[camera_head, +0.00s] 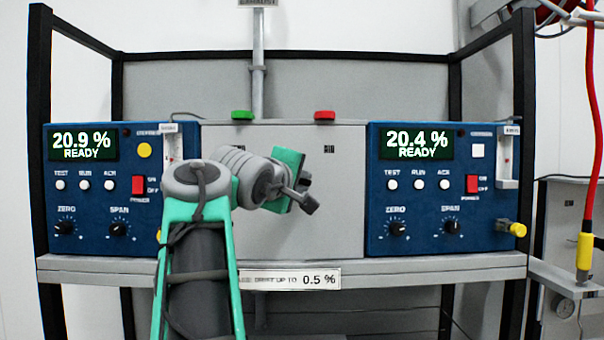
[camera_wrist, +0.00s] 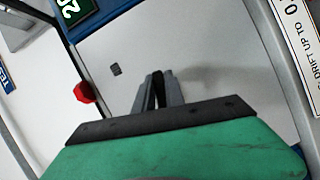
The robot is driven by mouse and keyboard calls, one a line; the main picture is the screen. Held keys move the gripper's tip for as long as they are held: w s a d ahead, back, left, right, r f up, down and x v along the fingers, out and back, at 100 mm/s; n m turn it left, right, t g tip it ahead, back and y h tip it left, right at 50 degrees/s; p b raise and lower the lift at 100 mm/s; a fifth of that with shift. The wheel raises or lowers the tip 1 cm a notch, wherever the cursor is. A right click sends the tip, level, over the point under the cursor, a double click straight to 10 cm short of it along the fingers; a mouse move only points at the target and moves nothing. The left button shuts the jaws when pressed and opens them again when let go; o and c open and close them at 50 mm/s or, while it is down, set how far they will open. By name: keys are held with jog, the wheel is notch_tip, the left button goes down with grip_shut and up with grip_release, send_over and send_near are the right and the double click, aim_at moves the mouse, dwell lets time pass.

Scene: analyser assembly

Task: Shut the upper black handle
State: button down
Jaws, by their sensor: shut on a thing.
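My gripper (camera_head: 303,196) is in front of the grey centre panel (camera_head: 345,225), right of its middle. In the wrist view the fingers (camera_wrist: 158,92) are close together with a narrow black piece (camera_wrist: 158,84) between them, which looks like the black handle. Most of it is hidden by the fingers. In the head view a dark blocky end (camera_head: 311,204) shows at the fingertips; I cannot tell there how much of it is handle and how much is finger. Whether this handle is the upper one does not show.
A green knob (camera_head: 243,115) and a red knob (camera_head: 325,115) sit on the panel's top edge. Blue analysers stand at left (camera_head: 100,190) and right (camera_head: 435,190). A yellow-tipped valve (camera_head: 517,229) projects at the right. The shelf's front edge (camera_head: 400,268) runs below.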

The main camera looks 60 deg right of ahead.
jog(key=m, duration=0.1)
jog(key=f+m+y+p, duration=0.1)
jog(key=m, duration=0.1)
jog(key=shift+w+a+t, duration=0.15)
jog(key=shift+w+t, duration=0.05)
jog(key=shift+t, duration=0.2)
jog(key=shift+w+a+f+m+t+y+b, duration=0.25)
jog(key=shift+w+m+t+y+b, duration=0.35)
jog(key=shift+m, duration=0.7)
jog(key=shift+w+a+f+m+t+y+b, duration=0.35)
jog(key=shift+m+t+y+b, duration=0.35)
jog(key=shift+m, duration=0.6)
jog(key=shift+w+a+f+m+t+y+b, duration=0.2)
jog(key=shift+w+m+t+y+b, duration=0.45)
jog(key=shift+m, duration=0.65)
jog(key=shift+s, duration=0.1)
jog(key=c, duration=1.4)
grip_release()
jog(key=shift+f, duration=0.1)
jog(key=shift+d, duration=0.1)
